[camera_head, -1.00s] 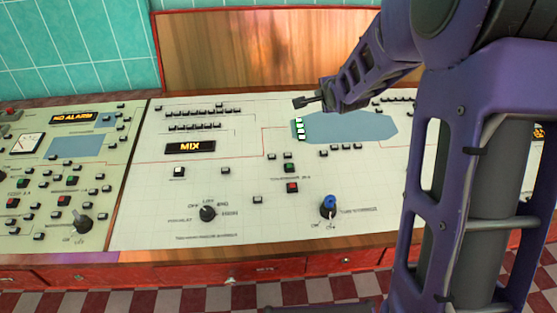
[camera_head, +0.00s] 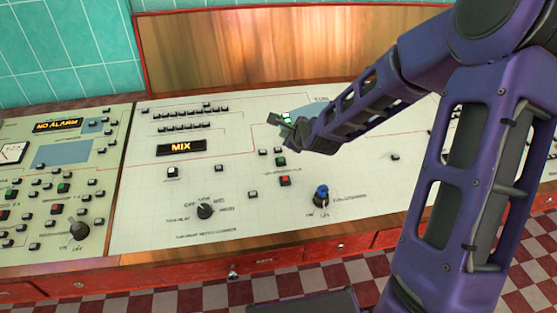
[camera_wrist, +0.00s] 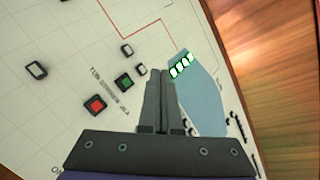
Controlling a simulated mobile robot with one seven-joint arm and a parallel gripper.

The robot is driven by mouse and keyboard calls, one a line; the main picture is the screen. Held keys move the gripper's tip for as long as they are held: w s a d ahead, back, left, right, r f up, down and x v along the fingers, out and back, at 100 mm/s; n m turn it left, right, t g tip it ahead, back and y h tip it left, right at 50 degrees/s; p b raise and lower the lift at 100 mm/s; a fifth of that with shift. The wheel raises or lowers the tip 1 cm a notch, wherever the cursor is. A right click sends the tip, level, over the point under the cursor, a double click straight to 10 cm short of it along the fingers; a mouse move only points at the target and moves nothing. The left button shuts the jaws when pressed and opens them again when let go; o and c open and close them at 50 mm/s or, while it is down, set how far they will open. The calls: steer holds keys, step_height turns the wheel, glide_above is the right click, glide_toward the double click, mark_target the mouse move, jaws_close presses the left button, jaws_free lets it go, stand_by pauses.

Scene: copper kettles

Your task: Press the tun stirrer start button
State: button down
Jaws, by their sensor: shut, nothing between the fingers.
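The green button (camera_head: 281,162) sits just above a red button (camera_head: 284,181) on the pale control panel. In the wrist view the green button (camera_wrist: 124,82) and red button (camera_wrist: 95,105) lie beside a label that seems to read "TUN STIRRER". My gripper (camera_head: 275,119) is shut and empty above the panel, behind the green button in the head view. In the wrist view my gripper's fingers (camera_wrist: 163,76) lie together, to the right of the green button and apart from it. Nothing hides the green button in either view.
A blue knob (camera_head: 321,194) and a black rotary switch (camera_head: 205,210) stand nearer the panel's front. A lit MIX display (camera_head: 181,147) is to the left. Lit white buttons (camera_wrist: 181,66) edge a blue tun shape (camera_wrist: 205,95). A wooden backboard (camera_head: 270,50) rises behind.

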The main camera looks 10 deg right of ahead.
mark_target(281, 161)
steer(key=f+b, duration=0.2)
steer(key=f, duration=0.1)
steer(key=w+f+b, duration=0.1)
steer(key=f+b, duration=0.3)
steer(key=f, duration=0.1)
steer(key=shift+w+f, duration=0.3)
steer(key=shift+w, duration=0.1)
steer(key=shift+f, duration=0.1)
stand_by(1.9)
steer(key=shift+w+f+b, duration=0.1)
steer(key=shift+f+b, duration=0.2)
steer(key=shift+b, duration=0.15)
steer(key=shift+f+b, duration=0.3)
steer(key=shift+f, duration=0.05)
stand_by(0.3)
stand_by(0.4)
steer(key=shift+r+p, duration=0.65)
steer(key=shift+r, duration=0.1)
